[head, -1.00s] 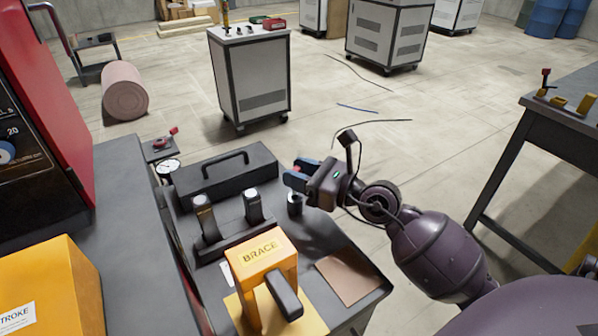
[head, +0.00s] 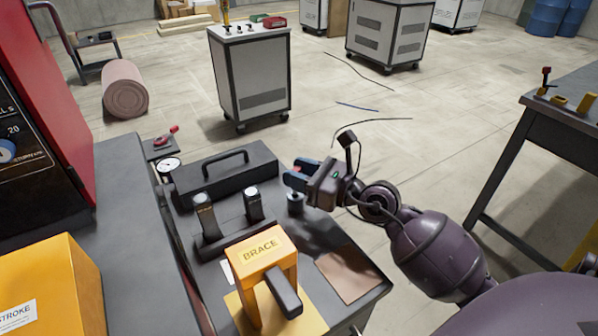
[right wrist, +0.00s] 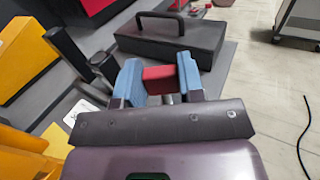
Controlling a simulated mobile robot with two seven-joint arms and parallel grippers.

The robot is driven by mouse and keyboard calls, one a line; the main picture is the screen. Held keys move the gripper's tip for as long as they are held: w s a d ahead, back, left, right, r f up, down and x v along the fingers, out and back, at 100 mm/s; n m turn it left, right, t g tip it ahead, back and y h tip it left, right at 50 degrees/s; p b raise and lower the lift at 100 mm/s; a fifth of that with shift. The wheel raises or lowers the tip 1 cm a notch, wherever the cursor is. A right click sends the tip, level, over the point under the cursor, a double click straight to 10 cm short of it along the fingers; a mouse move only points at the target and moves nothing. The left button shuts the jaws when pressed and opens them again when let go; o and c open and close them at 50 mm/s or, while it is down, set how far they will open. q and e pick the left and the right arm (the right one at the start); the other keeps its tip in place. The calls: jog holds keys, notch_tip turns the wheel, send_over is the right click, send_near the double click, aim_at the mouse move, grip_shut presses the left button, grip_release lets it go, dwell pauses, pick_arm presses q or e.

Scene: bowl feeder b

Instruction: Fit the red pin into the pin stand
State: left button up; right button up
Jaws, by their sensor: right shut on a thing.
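My right gripper (head: 296,176) has blue fingers and is shut on the red pin. In the right wrist view the pin's red block (right wrist: 160,78) sits between the two blue fingertips (right wrist: 159,82); a bit of grey shows just below it. The pin's lower end is hidden. In the head view a small dark upright cylinder (head: 295,204), which looks like the pin stand, is on the bench just below the gripper. The gripper appears above it; I cannot tell whether the pin touches it. My left gripper is not in view.
The dark bench (head: 310,240) carries a black case (head: 222,176) with a handle, two dark upright posts (head: 253,205), a yellow BRACE block (head: 262,252) and a brown pad (head: 350,274). A red machine (head: 60,90) stands at left. The floor beyond is mostly open.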

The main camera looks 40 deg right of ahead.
aim_at(299, 197)
jog(key=shift+f, duration=0.55)
dwell(2.1)
jog(key=shift+f, duration=0.15)
jog(key=shift+f, duration=0.5)
dwell(2.1)
jog(key=shift+f, duration=0.15)
jog(key=shift+f, duration=0.4)
dwell(2.0)
